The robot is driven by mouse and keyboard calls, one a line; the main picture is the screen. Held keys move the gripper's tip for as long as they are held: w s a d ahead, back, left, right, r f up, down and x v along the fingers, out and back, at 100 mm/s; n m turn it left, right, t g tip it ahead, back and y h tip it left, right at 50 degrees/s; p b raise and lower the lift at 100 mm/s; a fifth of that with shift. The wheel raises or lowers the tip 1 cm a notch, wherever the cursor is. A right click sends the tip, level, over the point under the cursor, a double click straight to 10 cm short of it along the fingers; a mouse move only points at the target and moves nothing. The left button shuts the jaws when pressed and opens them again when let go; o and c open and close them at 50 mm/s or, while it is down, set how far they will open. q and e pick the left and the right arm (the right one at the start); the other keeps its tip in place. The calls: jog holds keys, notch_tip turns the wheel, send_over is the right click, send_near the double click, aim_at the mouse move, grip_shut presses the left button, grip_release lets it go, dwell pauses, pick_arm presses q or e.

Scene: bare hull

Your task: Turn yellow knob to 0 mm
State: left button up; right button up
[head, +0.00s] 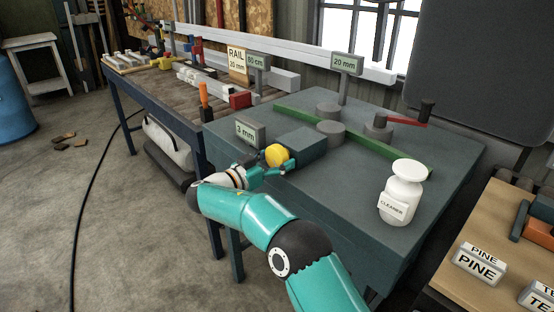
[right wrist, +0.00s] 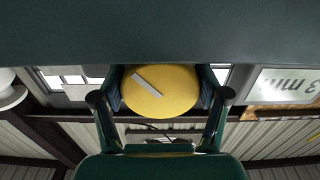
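The yellow knob (head: 277,155) sits on the front of a dark box (head: 303,146) at the near edge of the grey-green table. In the right wrist view the knob (right wrist: 172,97) faces me, with a pale slanted pointer line toward its upper left. My right gripper (head: 272,170) reaches the knob from the front. In the right wrist view its fingers (right wrist: 160,94) are on both sides of the knob, their pads apparently against its edges. A sign (head: 250,132) beside the box reads "3 mm". My left gripper is out of view.
A green bar (head: 385,146) crosses the table (head: 350,205) behind the box, near grey cylinders (head: 330,132). A red-armed crank (head: 408,122) and a "20 mm" sign (head: 345,64) stand behind. A white cleaner bottle (head: 402,190) stands to the right. The table's front area is clear.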

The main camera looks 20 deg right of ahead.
jog(key=c, duration=0.5)
jog(key=shift+f+n+b, duration=0.1)
jog(key=shift+n+b, duration=0.5)
jog(key=shift+b, duration=0.1)
jog(key=shift+n+b, duration=0.3)
jog(key=shift+n, duration=0.5)
jog(key=shift+r, duration=0.2)
jog(key=o, duration=1.2)
jog(key=v, duration=1.2)
jog(key=shift+f, duration=0.1)
